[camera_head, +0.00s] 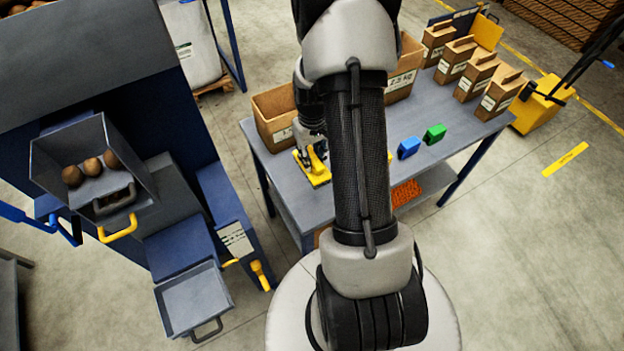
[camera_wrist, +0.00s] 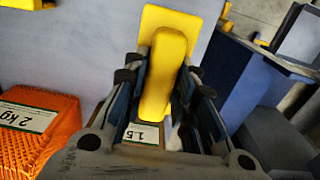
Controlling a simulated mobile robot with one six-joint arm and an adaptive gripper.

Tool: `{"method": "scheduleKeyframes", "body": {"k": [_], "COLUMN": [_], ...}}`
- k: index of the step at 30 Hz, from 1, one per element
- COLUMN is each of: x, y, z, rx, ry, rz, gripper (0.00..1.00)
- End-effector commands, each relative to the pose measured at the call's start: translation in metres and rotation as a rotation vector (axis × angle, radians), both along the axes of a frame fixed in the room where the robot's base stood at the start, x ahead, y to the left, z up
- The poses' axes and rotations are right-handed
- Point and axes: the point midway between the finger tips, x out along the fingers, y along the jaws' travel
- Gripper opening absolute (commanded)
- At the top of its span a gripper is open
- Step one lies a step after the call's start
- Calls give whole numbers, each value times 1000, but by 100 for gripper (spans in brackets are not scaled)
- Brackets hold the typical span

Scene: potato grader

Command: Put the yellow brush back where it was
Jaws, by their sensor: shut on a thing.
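My gripper (camera_head: 314,146) is over the left part of the grey worktable (camera_head: 443,105), behind my arm in the head view. It is shut on the yellow brush (camera_head: 314,171). In the wrist view the brush's thick yellow handle (camera_wrist: 163,75) stands between the two fingers, with a flat yellow plate beyond it. The brush is at or just above the tabletop; I cannot tell whether it touches. A blue brush-like block (camera_head: 409,147) and a green one (camera_head: 434,133) lie to the right. A small yellow patch (camera_head: 389,156) shows at my arm's right edge, mostly hidden.
An open cardboard box (camera_head: 275,112) stands behind my gripper. Several paper bags (camera_head: 476,76) line the table's back right. Orange net bags (camera_head: 406,193) lie on the lower shelf. The blue grader, with a tray of potatoes (camera_head: 60,148), stands left. The table's right front is clear.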

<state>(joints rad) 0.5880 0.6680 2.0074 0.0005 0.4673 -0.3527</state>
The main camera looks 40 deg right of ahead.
Motion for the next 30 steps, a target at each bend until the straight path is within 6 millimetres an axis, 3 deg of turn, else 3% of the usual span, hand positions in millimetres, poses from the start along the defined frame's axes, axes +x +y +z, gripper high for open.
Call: {"method": "scheduleKeyframes", "body": {"k": [1,6,14,21,30], "x": [-1,0,1,0,1], "y": [1,1,0,0,0], "z": [-17,-50,-68,-103,-104], "rx": [3,1,0,0,-1], "ry": [3,2,-1,0,-2], "rz": [0,0,0,0,0], "gripper": [6,6,6,6,6]}}
